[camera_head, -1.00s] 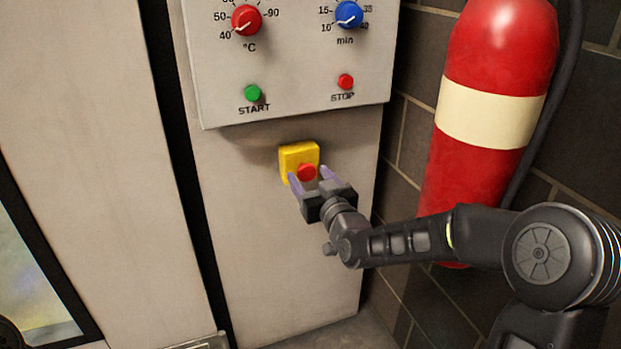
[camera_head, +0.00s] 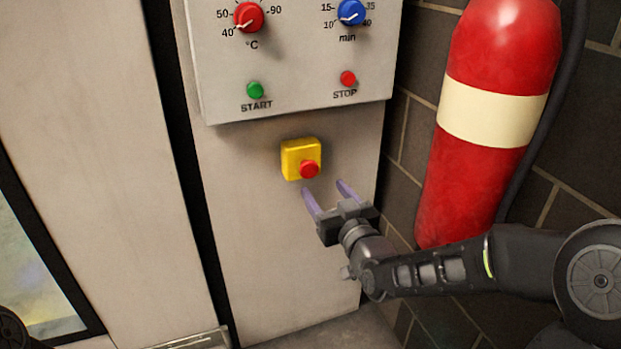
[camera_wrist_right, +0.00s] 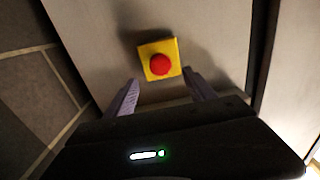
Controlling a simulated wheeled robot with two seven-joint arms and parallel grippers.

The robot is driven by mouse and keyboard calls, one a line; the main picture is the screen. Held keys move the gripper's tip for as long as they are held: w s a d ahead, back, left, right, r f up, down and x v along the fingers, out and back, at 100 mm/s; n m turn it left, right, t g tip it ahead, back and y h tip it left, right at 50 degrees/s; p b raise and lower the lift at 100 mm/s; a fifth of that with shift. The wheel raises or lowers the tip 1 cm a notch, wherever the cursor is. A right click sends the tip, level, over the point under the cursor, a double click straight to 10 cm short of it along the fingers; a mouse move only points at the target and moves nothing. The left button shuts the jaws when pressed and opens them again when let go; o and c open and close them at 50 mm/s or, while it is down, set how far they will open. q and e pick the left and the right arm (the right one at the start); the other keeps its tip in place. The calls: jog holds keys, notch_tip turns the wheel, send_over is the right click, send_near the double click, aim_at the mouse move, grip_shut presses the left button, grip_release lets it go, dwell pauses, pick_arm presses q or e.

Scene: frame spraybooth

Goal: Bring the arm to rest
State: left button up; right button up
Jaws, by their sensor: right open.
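My right gripper (camera_head: 327,195) is open and empty in the head view, just below and to the right of a yellow emergency-stop box (camera_head: 292,153) with a red button (camera_head: 309,169). The two purple fingers stand apart and nothing is between them. In the right wrist view, the right gripper (camera_wrist_right: 160,95) frames the red button (camera_wrist_right: 160,65) on its yellow box (camera_wrist_right: 146,50), which lies beyond the fingertips. My right arm (camera_head: 440,270) reaches in from the right. My left gripper is not in view.
A control panel (camera_head: 300,100) with a red dial (camera_head: 248,17), a blue dial (camera_head: 351,12), a green start button (camera_head: 255,90) and a red stop button (camera_head: 348,78) sits above. A red fire extinguisher (camera_head: 470,180) hangs on the brick wall close to my arm.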

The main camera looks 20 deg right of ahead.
jog(key=s+a+f+m+g+y, duration=0.1)
jog(key=s+a+f+g, duration=0.15)
jog(key=f, duration=0.65)
jog(key=s+a+f+g, duration=0.2)
jog(key=a+f+g, duration=0.1)
jog(key=f, duration=0.5)
jog(key=s+a+f+m+g+y, duration=0.1)
jog(key=s+a+f+g, duration=0.1)
jog(key=f, duration=0.7)
jog(key=s+a+f+g, duration=0.4)
jog(key=s+f+g, duration=0.1)
jog(key=s+f, duration=0.6)
jog(key=s+a+f+g, duration=0.45)
jog(key=s+f, duration=0.45)
jog(key=s, duration=0.5)
notch_tip(320, 180, up, 25)
jog(key=y+p, duration=0.1)
jog(key=p, duration=2.4)
jog(key=shift+s+r+m, duration=0.2)
jog(key=shift+s+m, duration=0.1)
jog(key=shift+a, duration=0.1)
